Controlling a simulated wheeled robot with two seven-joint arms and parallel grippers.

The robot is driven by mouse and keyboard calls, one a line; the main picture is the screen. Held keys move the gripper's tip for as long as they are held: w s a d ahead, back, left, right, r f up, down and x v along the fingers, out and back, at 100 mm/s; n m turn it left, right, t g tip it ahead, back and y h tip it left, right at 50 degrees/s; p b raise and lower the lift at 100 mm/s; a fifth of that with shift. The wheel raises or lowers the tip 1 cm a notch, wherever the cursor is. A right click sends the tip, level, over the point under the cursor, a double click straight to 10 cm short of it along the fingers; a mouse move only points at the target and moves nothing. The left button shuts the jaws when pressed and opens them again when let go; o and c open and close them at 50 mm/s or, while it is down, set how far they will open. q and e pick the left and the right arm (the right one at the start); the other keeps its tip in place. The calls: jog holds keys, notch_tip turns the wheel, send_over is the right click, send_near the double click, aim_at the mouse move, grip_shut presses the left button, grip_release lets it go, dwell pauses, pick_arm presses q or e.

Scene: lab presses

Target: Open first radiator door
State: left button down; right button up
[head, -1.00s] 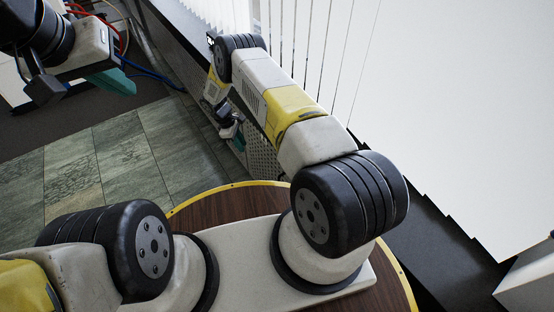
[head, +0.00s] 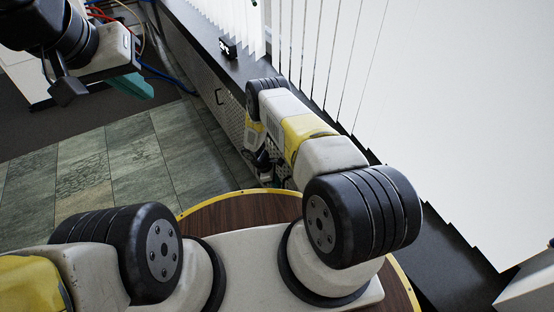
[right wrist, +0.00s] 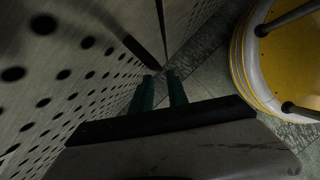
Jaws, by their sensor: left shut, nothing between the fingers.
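The radiator cover's perforated front (head: 232,118) runs along the wall under the window, left of my right arm in the head view. A dark handle (head: 219,97) shows on the cover's front. My right gripper is hidden behind its own arm there. In the right wrist view, my right gripper's teal fingers (right wrist: 162,92) are apart with nothing seen between them, close beside the perforated panel (right wrist: 75,85). A dark bar (right wrist: 141,52) lies along that panel beyond the fingers; I cannot tell whether it is a handle. My left gripper (head: 134,86) is shut and empty at upper left, away from the cover.
A dark sill (head: 205,35) with a small black object (head: 228,47) tops the cover, below white vertical blinds (head: 310,50). Cables (head: 165,77) lie on the floor at its far end. The tiled floor (head: 110,160) left of the cover is clear.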

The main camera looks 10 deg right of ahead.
jog(key=shift+s+d+f, duration=0.2)
jog(key=shift+d, duration=0.45)
jog(key=shift+s+d+f, duration=0.15)
jog(key=shift+d+f, duration=0.05)
jog(key=shift+d, duration=0.4)
jog(key=shift+f, duration=0.2)
grip_shut()
dwell(0.4)
